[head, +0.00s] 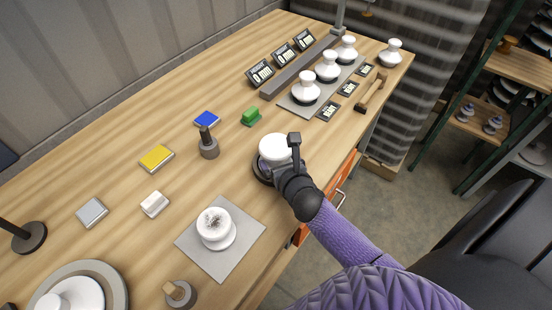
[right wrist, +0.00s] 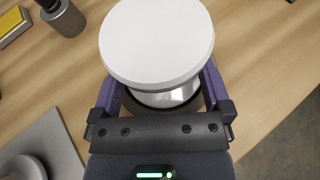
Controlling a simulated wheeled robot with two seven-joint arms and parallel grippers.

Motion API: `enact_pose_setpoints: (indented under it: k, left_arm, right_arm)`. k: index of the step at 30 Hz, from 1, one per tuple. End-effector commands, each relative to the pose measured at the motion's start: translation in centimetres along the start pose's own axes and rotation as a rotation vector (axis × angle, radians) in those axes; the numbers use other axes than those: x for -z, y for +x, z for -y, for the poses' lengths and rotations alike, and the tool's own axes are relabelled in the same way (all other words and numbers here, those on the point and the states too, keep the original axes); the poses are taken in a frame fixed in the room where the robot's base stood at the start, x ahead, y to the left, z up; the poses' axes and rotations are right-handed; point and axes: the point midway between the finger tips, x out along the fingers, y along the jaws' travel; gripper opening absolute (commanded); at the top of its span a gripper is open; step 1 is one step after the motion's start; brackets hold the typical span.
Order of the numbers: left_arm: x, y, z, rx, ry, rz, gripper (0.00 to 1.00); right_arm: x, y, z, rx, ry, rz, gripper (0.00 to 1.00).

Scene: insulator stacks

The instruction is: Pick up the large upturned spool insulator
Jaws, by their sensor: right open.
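A white spool insulator (head: 274,147) with a wide flat disc on top stands on a dark round base near the table's front edge. In the right wrist view its white disc (right wrist: 157,42) fills the top middle, above a narrower shiny waist. My right gripper (head: 275,168) is at this spool, its purple fingers (right wrist: 160,95) open, one on each side of the waist below the disc. Whether either finger touches it I cannot tell. The far finger is hidden in the head view. My left gripper is not in view.
A speckled white insulator (head: 216,240) stands on a grey mat (head: 245,232) to the left. Several white insulators line a grey strip (head: 298,107) farther back, beside a wooden hammer (head: 371,92). A dark post (head: 209,146) and a green block (head: 251,115) stand nearby.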

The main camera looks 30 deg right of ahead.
Motion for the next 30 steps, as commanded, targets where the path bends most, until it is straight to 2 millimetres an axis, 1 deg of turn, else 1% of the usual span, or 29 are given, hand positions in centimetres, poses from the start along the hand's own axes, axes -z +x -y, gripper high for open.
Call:
enact_pose_setpoints:
  k: [1, 3, 9, 14, 15, 20, 21, 23, 24, 30]
  left_arm:
    - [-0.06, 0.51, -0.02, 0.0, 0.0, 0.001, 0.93]
    - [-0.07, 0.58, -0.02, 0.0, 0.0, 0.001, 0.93]
    - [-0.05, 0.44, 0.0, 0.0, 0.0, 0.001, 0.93]
    - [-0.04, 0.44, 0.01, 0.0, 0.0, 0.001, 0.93]
    - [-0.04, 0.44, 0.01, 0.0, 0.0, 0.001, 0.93]
    - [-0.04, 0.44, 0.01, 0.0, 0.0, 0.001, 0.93]
    - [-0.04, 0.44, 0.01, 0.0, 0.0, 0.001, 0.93]
    - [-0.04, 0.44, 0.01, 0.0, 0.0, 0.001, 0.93]
    - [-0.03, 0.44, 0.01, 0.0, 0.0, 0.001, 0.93]
    - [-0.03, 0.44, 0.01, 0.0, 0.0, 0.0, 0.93]
  right_arm:
    - [0.22, 0.8, 0.0, 0.0, 0.001, 0.0, 0.99]
    - [0.12, 1.28, -0.01, 0.0, 0.0, 0.0, 0.99]
    - [-0.01, 1.27, 0.0, 0.0, 0.001, -0.001, 0.99]
    - [-0.01, 1.26, 0.01, 0.0, 0.002, -0.001, 0.65]
    - [-0.01, 1.25, 0.01, 0.0, 0.002, -0.001, 0.56]
    - [0.0, 1.25, 0.01, 0.0, 0.002, -0.001, 0.23]
    - [0.0, 1.25, 0.01, 0.0, 0.002, -0.001, 0.14]
    - [0.0, 1.24, 0.01, 0.0, 0.002, -0.001, 0.01]
    - [0.01, 1.24, 0.01, 0.0, 0.002, -0.001, 0.0]
    - [0.01, 1.24, 0.01, 0.0, 0.002, -0.001, 0.0]
